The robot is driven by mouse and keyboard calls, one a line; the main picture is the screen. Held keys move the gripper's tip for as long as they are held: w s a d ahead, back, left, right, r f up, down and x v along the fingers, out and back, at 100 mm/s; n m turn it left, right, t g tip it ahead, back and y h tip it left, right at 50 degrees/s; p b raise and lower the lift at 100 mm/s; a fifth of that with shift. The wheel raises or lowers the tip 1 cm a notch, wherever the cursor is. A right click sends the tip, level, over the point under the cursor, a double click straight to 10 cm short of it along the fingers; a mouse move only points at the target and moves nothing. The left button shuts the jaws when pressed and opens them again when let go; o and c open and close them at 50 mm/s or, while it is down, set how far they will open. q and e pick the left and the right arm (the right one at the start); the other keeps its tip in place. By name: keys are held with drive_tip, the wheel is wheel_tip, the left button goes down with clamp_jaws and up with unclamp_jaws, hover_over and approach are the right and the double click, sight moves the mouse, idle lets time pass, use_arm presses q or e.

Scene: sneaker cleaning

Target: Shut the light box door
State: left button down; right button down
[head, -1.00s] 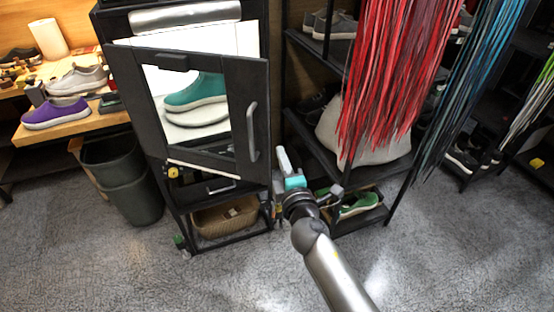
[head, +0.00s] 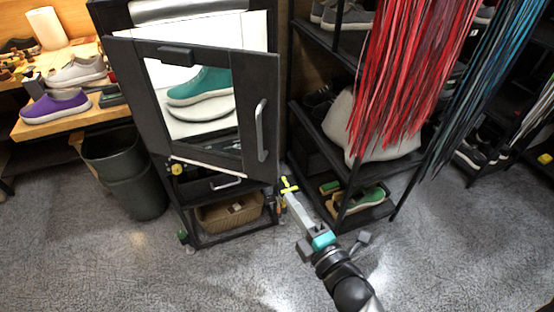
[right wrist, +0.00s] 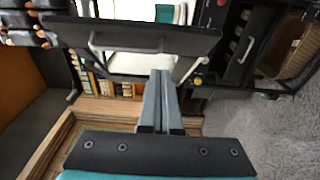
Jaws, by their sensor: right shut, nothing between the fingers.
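The light box (head: 183,12) is a tall black cabinet with a bright white interior. Its black-framed door (head: 225,58) with a glass window stands swung partly open, with a grey bar handle (head: 261,130) on its right side. Behind the window, a teal sneaker (head: 205,86) sits on a white round stand (head: 200,108). My right gripper (head: 290,196) is shut and empty, low and right of the door's lower right corner, apart from it. In the right wrist view, the shut fingers (right wrist: 160,74) point toward the door (right wrist: 185,38) and its handle (right wrist: 125,46). My left gripper is out of view.
A black shelf rack (head: 335,160) with shoes and hanging red laces (head: 405,80) stands close on the right. A dark bin (head: 130,175) is left of the box. A wicker basket (head: 228,214) sits below. The grey floor in front is clear.

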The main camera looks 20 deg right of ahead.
approach(272, 152)
drive_tip(key=w+a, duration=0.3)
drive_tip(key=shift+w+d+b, duration=0.35)
drive_tip(key=shift+w+d, duration=0.25)
drive_tip(key=shift+w, duration=0.2)
drive_tip(key=shift+w+d, duration=0.35)
drive_tip(key=shift+w, duration=0.1)
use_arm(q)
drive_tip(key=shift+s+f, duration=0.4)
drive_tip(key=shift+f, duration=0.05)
use_arm(e)
drive_tip(key=shift+w+d, duration=0.1)
drive_tip(key=shift+w, duration=0.05)
